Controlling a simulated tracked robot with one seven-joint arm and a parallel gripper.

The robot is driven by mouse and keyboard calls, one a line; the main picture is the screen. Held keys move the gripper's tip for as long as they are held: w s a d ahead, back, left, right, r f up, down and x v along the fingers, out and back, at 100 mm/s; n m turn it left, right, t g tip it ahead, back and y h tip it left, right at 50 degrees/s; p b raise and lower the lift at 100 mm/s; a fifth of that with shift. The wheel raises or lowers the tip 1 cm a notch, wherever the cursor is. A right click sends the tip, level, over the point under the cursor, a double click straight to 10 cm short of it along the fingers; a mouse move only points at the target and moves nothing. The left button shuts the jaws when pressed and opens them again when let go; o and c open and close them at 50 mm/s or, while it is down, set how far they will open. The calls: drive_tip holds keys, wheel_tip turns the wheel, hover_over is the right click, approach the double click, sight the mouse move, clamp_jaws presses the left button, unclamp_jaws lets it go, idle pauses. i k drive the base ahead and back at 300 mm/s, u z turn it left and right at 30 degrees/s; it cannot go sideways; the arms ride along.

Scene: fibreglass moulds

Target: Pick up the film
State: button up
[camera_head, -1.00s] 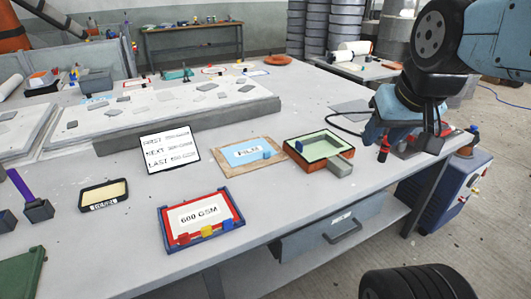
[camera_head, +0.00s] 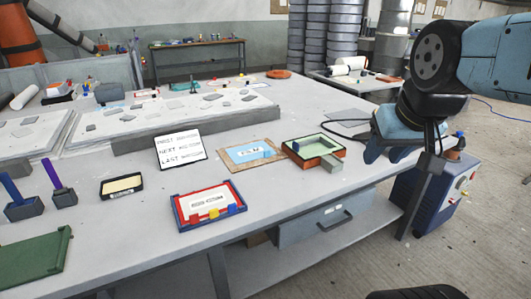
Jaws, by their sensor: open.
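The film (camera_head: 244,155) is a light blue sheet with a white label and a small blue block at its right side. It lies on a tan board (camera_head: 228,165) near the middle of the grey table. My gripper (camera_head: 386,158) is at the right, its blue fingers apart and pointing down, with nothing seen between them. It is well to the right of the film and not touching it. Part of the gripper is hidden behind my own arm.
An orange-sided mould (camera_head: 297,156) with a green inside stands just right of the film, towards my gripper. A white sign (camera_head: 181,151) stands left of the film. A red and blue tray (camera_head: 183,216) lies nearer the front edge. Long grey moulds (camera_head: 200,130) lie behind.

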sight(243, 154)
drive_tip(key=u, duration=0.15)
drive_tip(key=i, duration=0.9)
drive_tip(key=z, duration=0.05)
